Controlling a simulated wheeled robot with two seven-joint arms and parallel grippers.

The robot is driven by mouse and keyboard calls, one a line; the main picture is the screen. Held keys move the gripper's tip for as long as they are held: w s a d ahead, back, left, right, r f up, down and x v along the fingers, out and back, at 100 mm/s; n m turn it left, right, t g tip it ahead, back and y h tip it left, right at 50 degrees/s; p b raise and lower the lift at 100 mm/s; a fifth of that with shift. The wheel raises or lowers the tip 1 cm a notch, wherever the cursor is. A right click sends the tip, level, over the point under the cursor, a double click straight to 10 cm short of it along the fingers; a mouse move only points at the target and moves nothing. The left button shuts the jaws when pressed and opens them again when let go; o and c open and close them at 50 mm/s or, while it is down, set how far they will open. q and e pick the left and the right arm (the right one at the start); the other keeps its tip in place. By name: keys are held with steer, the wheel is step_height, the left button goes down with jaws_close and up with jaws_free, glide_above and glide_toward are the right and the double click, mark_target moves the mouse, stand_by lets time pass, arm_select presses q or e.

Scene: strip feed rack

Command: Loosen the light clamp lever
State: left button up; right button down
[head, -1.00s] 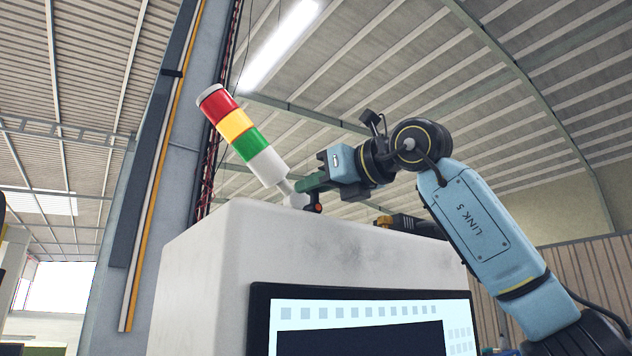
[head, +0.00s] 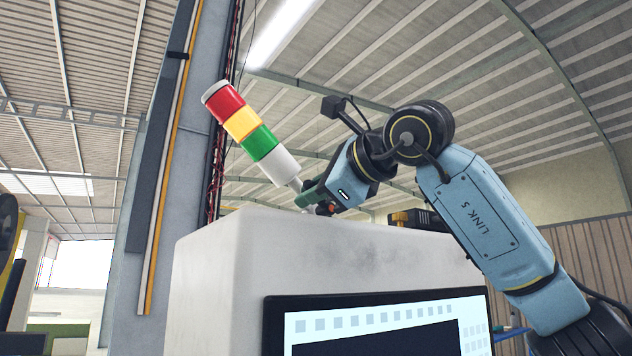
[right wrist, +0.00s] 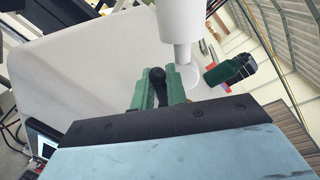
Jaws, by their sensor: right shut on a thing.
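The signal light (head: 243,122), with red, yellow, green and white bands, leans to the left on a thin stem above the white cabinet (head: 215,270). My right gripper (head: 308,197) is at the foot of the stem. In the right wrist view its green fingers (right wrist: 158,98) are shut around the black clamp lever (right wrist: 157,80), whose rounded end shows between them. The white stem (right wrist: 181,50) and a pale round base (right wrist: 206,82) stand just beyond. In the head view the fingers mostly hide the lever. My left gripper is out of view.
A dark green piece with a black end (right wrist: 228,70) shows right of the stem. A screen (head: 375,325) is on the cabinet front. A grey column (head: 185,150) stands at left.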

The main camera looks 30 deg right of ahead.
steer(key=shift+a+f+n, duration=0.1)
steer(key=shift+f+n, duration=0.05)
steer(key=shift+n, duration=0.35)
steer(key=c, duration=1.5)
jaws_free()
steer(key=shift+o, duration=0.2)
steer(key=b+v, duration=0.3)
steer(key=v, duration=1)
steer(key=shift+s, duration=0.25)
